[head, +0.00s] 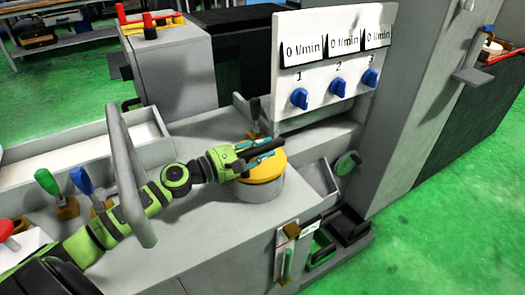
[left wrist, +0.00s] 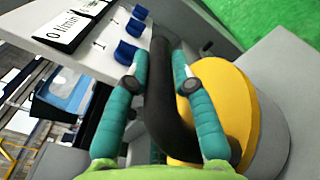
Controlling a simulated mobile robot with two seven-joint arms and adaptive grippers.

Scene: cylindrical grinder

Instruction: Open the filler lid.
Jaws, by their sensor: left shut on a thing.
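The filler lid (head: 268,172) is a round yellow cap that sits on a grey cylindrical filler neck (head: 262,190) on the grey machine top. It also shows at the right of the left wrist view (left wrist: 235,100). A black curved handle (left wrist: 163,100) belongs to the lid. My left gripper (head: 262,149) is over the lid, its teal fingers on either side of the handle; in the left wrist view the gripper (left wrist: 160,78) is shut on it. The lid looks level and seated. The fingers and arm hide part of the handle in the head view. My right gripper is not in view.
A white panel (head: 330,95) with flow displays and several blue knobs rises behind the lid. A grey curved bar (head: 128,175) stands near my left arm. Green (head: 47,181) and blue (head: 81,180) levers are at the left. Machine top in front of the lid is clear.

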